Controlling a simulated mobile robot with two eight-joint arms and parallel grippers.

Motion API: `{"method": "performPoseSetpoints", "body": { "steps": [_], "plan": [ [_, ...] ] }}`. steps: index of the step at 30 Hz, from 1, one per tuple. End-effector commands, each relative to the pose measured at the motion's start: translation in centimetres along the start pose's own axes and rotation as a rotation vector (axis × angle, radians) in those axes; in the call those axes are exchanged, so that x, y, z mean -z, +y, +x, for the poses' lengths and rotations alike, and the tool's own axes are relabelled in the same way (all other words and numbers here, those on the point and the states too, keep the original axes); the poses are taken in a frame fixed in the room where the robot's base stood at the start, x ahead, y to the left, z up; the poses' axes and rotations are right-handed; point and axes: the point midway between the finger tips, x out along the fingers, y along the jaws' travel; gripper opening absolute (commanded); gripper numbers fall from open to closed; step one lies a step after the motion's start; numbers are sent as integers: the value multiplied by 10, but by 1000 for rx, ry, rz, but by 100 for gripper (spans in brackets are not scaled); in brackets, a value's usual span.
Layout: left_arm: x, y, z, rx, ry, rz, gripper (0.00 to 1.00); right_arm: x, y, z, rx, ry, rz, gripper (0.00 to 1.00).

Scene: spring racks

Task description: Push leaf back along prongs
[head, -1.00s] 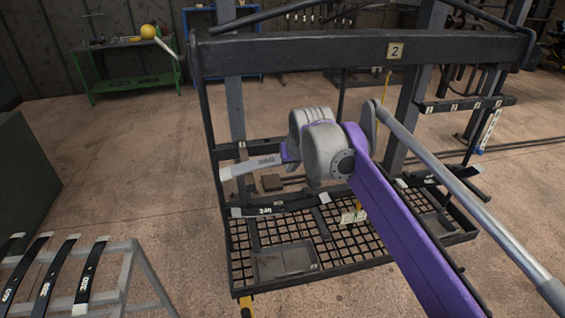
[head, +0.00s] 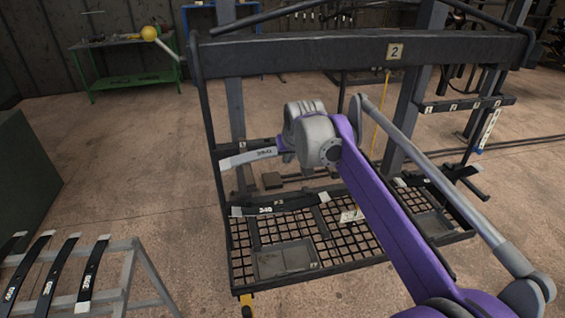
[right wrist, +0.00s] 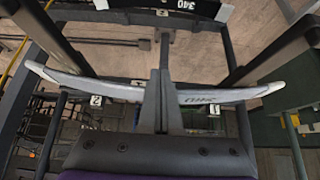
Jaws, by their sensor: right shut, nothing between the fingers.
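A pale grey, gently curved leaf (head: 238,159) lies across the rack's upper level; in the head view its right part is hidden behind my right wrist. In the right wrist view the leaf (right wrist: 236,95) spans nearly the whole width. My right gripper (right wrist: 162,78) is shut and empty, with its fingers at the middle of the leaf; whether they touch it I cannot tell. Number plates 2 (right wrist: 96,101) and 1 (right wrist: 214,109) sit just below the leaf in that view. The prongs under it are hard to make out. My left gripper is out of view.
A black leaf marked 340 (head: 283,204) lies lower on the rack, above a mesh shelf (head: 335,246). The rack's thick top beam (head: 300,55) crosses above my arm. A grey stand (head: 125,270) with several dark leaves is at lower left. The floor between is clear.

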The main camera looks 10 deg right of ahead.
Motion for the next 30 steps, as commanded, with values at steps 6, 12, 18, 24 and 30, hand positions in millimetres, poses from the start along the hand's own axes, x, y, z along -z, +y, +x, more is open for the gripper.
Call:
{"method": "performPoseSetpoints", "body": {
  "steps": [6,12,18,24,30],
  "plan": [
    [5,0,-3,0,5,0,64,9,0,4,0,2,0,0],
    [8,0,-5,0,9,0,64,15,0,9,0,2,0,0],
    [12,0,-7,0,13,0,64,22,0,13,0,2,0,0],
    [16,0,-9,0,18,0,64,28,0,18,0,2,0,0],
    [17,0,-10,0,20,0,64,32,0,21,0,1,0,0]
  ]
}}
